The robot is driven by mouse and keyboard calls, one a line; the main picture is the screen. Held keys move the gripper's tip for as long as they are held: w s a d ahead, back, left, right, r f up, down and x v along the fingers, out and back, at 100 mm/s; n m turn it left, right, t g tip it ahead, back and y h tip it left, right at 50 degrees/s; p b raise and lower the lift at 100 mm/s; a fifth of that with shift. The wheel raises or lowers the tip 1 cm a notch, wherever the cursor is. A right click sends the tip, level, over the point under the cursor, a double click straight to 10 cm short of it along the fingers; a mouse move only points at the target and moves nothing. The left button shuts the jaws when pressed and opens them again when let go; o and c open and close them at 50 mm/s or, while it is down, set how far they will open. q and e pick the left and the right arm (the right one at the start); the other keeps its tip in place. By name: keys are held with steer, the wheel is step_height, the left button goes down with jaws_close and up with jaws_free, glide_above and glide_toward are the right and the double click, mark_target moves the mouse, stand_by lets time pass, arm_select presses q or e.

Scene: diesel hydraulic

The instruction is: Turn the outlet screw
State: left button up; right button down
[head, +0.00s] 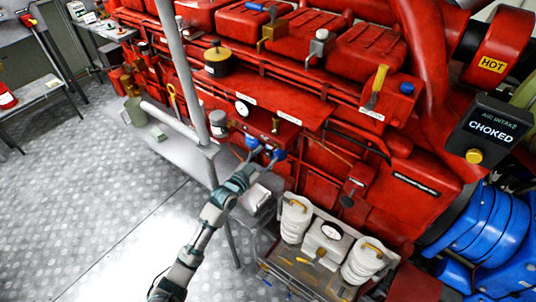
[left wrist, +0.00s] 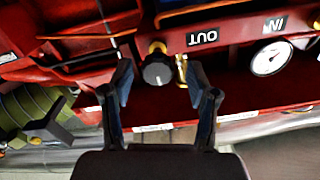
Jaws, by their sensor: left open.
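In the left wrist view, a dark round knob (left wrist: 157,72) with a brass part above it sits on the red panel. A thin brass fitting (left wrist: 182,68) is just right of it, below the upside-down OUT label (left wrist: 202,38). I cannot tell for certain which of the two is the outlet screw. My left gripper (left wrist: 161,88) is open, one finger on each side of the knob and the fitting, with nothing held. In the head view the left gripper (head: 265,152) is at the front of the red panel (head: 270,118). The right gripper is not in view.
A pressure gauge (left wrist: 271,58) and an IN label (left wrist: 272,24) are right of the knob. A green ribbed part with a dark handle (left wrist: 45,125) is at the left. A grey post (head: 190,80) rises left of my arm. A box with white canisters (head: 325,245) stands below right.

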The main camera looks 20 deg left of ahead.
arm_select(q)
steer(key=shift+x, duration=0.8)
steer(key=shift+w+d, duration=0.1)
steer(key=shift+d, duration=0.15)
steer(key=shift+c, duration=0.7)
jaws_close()
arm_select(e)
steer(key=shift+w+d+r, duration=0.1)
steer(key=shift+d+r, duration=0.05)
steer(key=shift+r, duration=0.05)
